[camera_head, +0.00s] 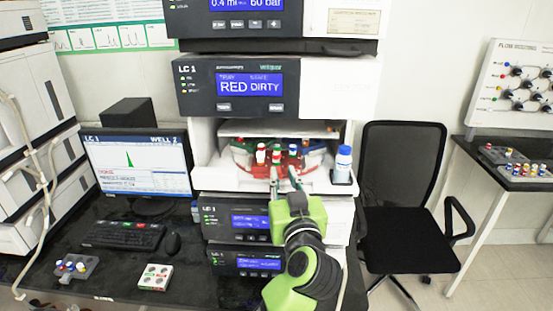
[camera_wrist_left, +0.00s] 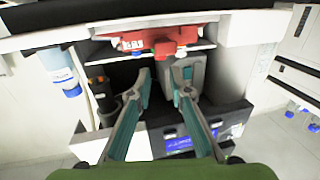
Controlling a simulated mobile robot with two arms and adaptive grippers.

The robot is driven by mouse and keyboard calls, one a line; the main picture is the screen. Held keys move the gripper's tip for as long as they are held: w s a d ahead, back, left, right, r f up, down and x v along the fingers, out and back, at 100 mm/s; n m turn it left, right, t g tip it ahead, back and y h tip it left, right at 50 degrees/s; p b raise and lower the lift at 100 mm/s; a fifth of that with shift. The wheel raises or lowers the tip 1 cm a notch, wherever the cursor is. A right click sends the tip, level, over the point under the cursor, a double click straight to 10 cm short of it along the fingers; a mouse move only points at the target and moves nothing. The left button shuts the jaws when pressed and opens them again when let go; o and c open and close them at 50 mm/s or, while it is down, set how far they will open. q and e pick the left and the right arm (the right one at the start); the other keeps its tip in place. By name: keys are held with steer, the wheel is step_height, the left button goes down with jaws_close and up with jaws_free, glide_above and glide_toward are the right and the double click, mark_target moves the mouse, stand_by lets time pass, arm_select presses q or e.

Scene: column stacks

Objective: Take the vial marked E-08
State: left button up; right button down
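Several small vials with coloured caps, such as a white-capped vial (camera_head: 261,152) and a red-capped vial (camera_head: 277,154), stand in a red tray (camera_head: 243,146) inside the open bay of the instrument stack. Their markings are too small to read, so I cannot tell which is E-08. My left gripper (camera_head: 284,173) is at the front of the bay, just below and in front of the vials. In the left wrist view the fingers (camera_wrist_left: 163,76) are apart with nothing between them, and the red tray (camera_wrist_left: 172,36) lies beyond the tips. My right gripper is not in view.
A blue-capped bottle (camera_head: 343,165) stands at the bay's right edge. Displays above read RED and DIRTY. On the desk are a monitor (camera_head: 138,165), keyboard (camera_head: 124,235), grey rack with vials (camera_head: 77,267) and white block (camera_head: 155,277). A chair (camera_head: 403,180) stands right.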

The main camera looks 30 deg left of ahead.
mark_target(277, 157)
arm_select(q)
steer(key=x, duration=0.3)
steer(key=shift+w+a, duration=0.15)
steer(key=shift+a, duration=0.05)
steer(key=p+x, duration=0.2)
steer(key=x, duration=0.2)
steer(key=shift+w+a, duration=0.25)
steer(key=shift+w, duration=0.05)
steer(key=shift+w+a+f, duration=0.15)
steer(key=shift+w+a, duration=0.05)
steer(key=shift+d, duration=0.1)
steer(key=c, duration=0.5)
